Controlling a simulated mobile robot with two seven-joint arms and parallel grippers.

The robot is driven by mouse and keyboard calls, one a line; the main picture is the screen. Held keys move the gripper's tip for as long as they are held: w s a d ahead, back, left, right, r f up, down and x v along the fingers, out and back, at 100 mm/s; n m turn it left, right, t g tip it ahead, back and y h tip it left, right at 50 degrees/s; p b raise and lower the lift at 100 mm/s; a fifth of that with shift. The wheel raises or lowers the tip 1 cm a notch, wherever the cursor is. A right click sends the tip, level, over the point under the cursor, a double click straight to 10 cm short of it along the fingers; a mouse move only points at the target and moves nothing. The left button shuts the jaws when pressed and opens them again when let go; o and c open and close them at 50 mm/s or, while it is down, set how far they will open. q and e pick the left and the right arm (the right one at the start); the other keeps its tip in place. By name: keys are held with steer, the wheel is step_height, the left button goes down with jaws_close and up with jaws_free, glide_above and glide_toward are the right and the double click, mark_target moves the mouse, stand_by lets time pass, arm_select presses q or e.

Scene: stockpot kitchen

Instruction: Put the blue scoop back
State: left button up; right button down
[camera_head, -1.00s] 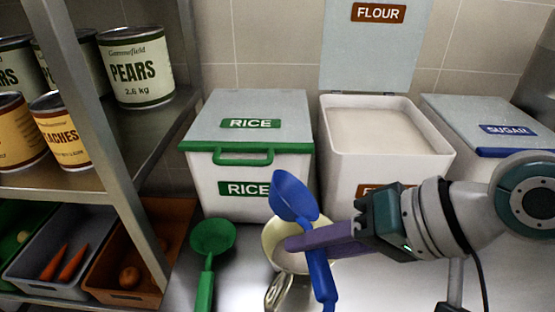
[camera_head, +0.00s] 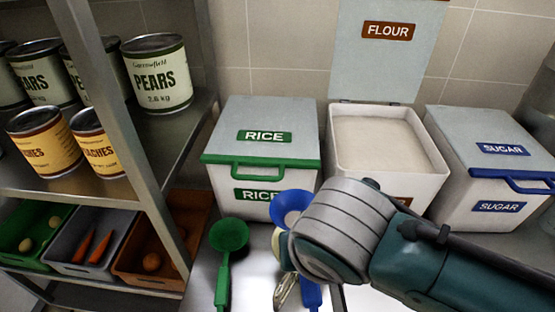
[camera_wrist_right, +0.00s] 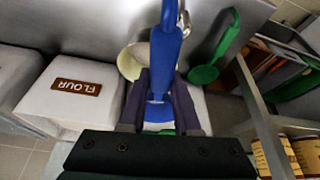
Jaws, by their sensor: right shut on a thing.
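The blue scoop (camera_head: 291,203) is partly hidden behind my right arm in the head view. Its bowl shows above the arm and its handle below, in front of the rice bin. In the right wrist view the scoop's blue handle (camera_wrist_right: 166,48) runs between the two fingers of my right gripper (camera_wrist_right: 162,78), which is shut on it. The right gripper's fingers are hidden by the arm in the head view. The sugar bin (camera_head: 490,160), with a blue handle, stands at the right, lid closed. My left gripper is not in view.
The flour bin (camera_head: 425,170) stands open in the middle, and the rice bin (camera_head: 225,180) is closed. A green scoop (camera_head: 228,236) lies on the counter beside a cream container (camera_wrist_right: 128,65). A metal shelf with cans and vegetable trays stands at the left.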

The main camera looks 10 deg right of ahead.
steer(key=shift+r+p, duration=1.1)
steer(key=shift+r, duration=0.3)
